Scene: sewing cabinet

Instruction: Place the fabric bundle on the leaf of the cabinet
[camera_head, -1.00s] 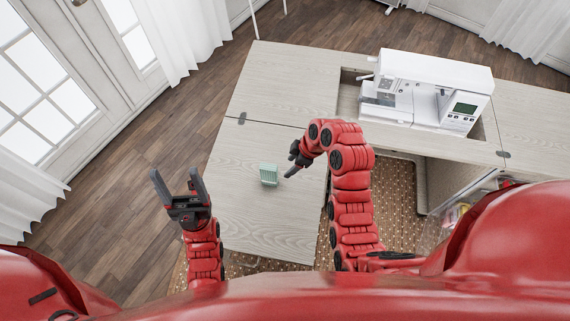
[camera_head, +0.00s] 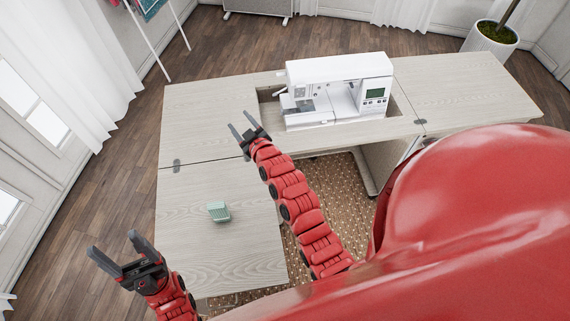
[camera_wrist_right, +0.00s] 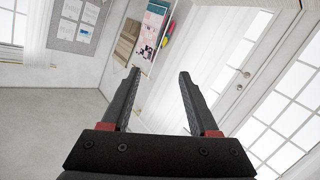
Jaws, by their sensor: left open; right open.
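The fabric bundle (camera_head: 219,212) is a small pale green folded block. It lies on the light wood leaf (camera_head: 200,255) of the cabinet, near the leaf's middle, with nothing holding it. My left gripper (camera_head: 116,250) is open and empty, to the lower left of the bundle and by the leaf's left edge. My right gripper (camera_head: 243,131) is open and empty, above the bundle in the head view, by the sewing machine well. In the right wrist view my right gripper (camera_wrist_right: 157,80) shows its two fingers apart with nothing between them.
A white sewing machine (camera_head: 340,85) sits in the well of the cabinet top (camera_head: 200,120). A potted plant (camera_head: 490,45) stands at the far right. Most of the leaf around the bundle is clear. A patterned rug (camera_head: 330,190) lies below.

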